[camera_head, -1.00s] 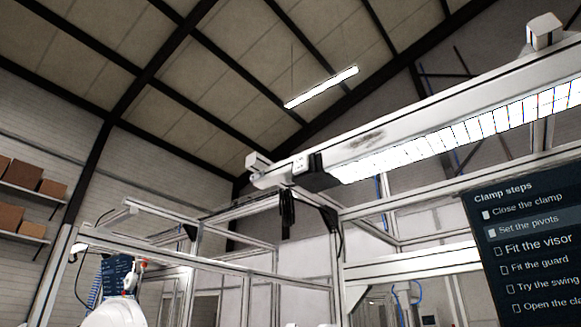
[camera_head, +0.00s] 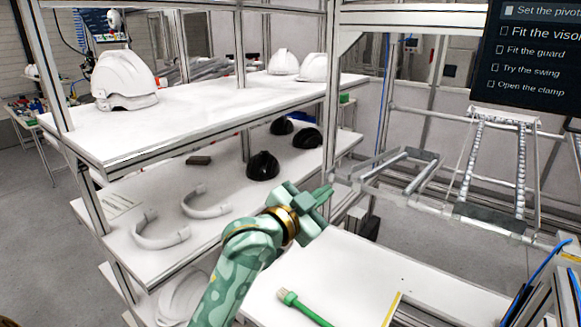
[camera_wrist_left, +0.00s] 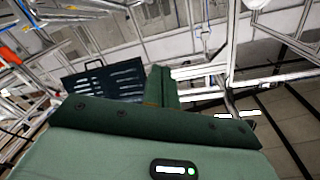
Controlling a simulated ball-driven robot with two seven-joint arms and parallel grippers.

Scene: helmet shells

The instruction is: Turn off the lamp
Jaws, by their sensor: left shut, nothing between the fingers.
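The lamp is not in the head view at this moment. My left gripper (camera_head: 323,194) is in the middle of the head view, raised in front of the white shelves. Its fingers are shut and empty, pointing up and to the right. In the left wrist view the closed fingers (camera_wrist_left: 161,86) stand up from the green gripper body. Bright strips show behind them there, but I cannot tell whether any is the lamp. My right gripper is in neither view.
White shelves at left hold white helmet shells (camera_head: 124,80), black shells (camera_head: 263,166) and curved white parts (camera_head: 160,232). A green-handled tool (camera_head: 304,307) lies on the white bench (camera_head: 375,277). A dark steps screen (camera_head: 530,60) is at upper right.

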